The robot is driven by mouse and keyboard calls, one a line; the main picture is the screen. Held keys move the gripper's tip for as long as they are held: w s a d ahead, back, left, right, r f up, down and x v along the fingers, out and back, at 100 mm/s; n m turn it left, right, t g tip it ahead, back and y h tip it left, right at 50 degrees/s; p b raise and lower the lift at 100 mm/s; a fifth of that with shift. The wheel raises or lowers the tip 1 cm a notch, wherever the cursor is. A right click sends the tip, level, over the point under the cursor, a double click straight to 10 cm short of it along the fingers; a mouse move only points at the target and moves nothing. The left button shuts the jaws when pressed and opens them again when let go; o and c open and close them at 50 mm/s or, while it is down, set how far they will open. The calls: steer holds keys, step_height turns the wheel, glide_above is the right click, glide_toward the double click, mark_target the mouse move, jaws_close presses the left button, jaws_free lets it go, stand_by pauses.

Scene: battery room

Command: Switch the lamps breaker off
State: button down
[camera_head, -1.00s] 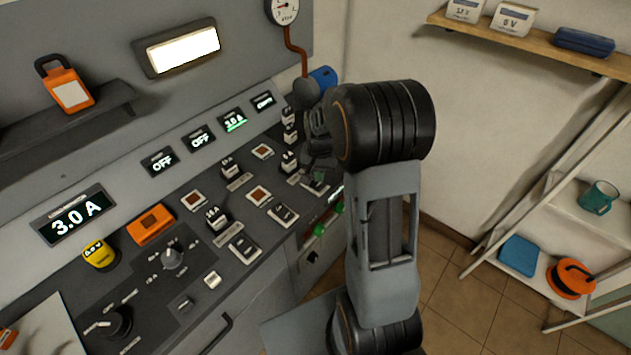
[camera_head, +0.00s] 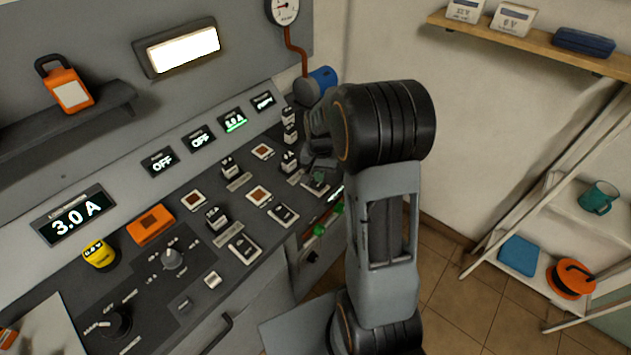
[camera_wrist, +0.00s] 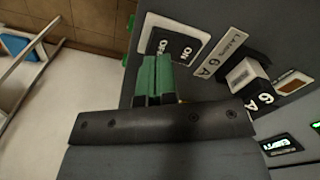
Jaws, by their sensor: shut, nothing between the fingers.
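The lamps breaker (camera_wrist: 177,44) is a black rocker in a white frame, marked ON and OFF, in the wrist view. Beside it is a label plate (camera_wrist: 222,52) reading LAMPS 6 A. My gripper (camera_wrist: 154,62) is shut and empty, its green fingertips together. The tips overlap the frame's lower edge at the OFF end in the picture; I cannot tell whether they touch the rocker. Which way the rocker is tipped is unclear. In the head view my arm covers much of this corner of the panel.
Several similar rockers, such as one (camera_head: 283,214), and black plugs (camera_head: 216,218) stand close by on the sloping panel. A blue cylinder (camera_head: 324,77) lies behind my wrist. A white shelf rack (camera_head: 590,215) stands at the right, with open floor between.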

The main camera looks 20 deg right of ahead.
mark_target(320, 186)
steer(key=shift+f+b, duration=1.05)
steer(key=shift+f, duration=0.35)
stand_by(0.9)
steer(key=shift+r, duration=0.15)
steer(key=shift+r+p, duration=2.7)
steer(key=shift+r, duration=0.7)
steer(key=shift+s+a+f+n, duration=0.1)
steer(key=shift+s+f+n, duration=0.2)
steer(key=shift+n, duration=0.1)
steer(key=s+a+r+n+t, duration=0.2)
steer(key=s+a+r+n, duration=0.1)
steer(key=s+r, duration=0.3)
steer(key=s+a+r+n+t, duration=0.2)
steer(key=s+a+r, duration=0.4)
steer(key=s, duration=0.3)
steer(key=shift+s+r+n, duration=0.25)
steer(key=shift+r+n, duration=0.35)
